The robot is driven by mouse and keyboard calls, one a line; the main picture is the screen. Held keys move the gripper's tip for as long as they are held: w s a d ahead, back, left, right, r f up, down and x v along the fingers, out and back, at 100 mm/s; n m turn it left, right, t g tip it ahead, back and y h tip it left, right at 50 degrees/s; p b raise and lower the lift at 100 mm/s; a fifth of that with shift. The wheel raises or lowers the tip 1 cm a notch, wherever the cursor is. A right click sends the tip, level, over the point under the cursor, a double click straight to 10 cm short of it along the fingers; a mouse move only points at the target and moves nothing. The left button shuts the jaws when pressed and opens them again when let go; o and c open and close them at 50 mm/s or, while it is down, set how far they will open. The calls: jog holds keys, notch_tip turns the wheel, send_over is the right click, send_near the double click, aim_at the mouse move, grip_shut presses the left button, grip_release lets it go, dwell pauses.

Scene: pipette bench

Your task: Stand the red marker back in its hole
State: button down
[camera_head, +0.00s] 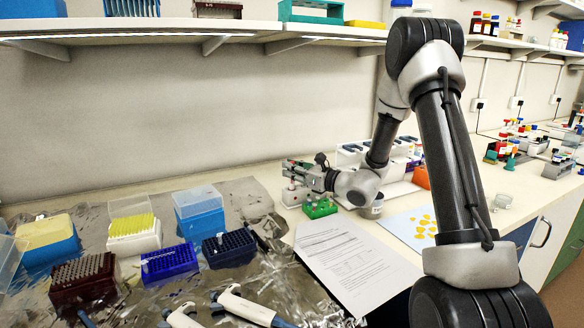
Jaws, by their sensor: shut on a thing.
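My gripper (290,170) reaches to the left over the bench, beyond the paper sheet. It is shut on a small, slim thing, which I take to be the red marker (291,187). Its pale part with a little red shows just below the fingers, and the rest is hidden by them. A small green holder (320,209) stands on the bench just right of and nearer than the gripper, with small upright things in it. Its holes are too small to make out.
A printed sheet (350,262) lies in front of the green holder. Tip boxes (201,222) and pipettes (245,305) crowd the left. A shelf (150,30) runs along the wall.

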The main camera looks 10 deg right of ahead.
jog(key=c, duration=1.4)
grip_release()
jog(key=v, duration=1.2)
jog(key=shift+d, duration=0.1)
jog(key=shift+f, duration=0.1)
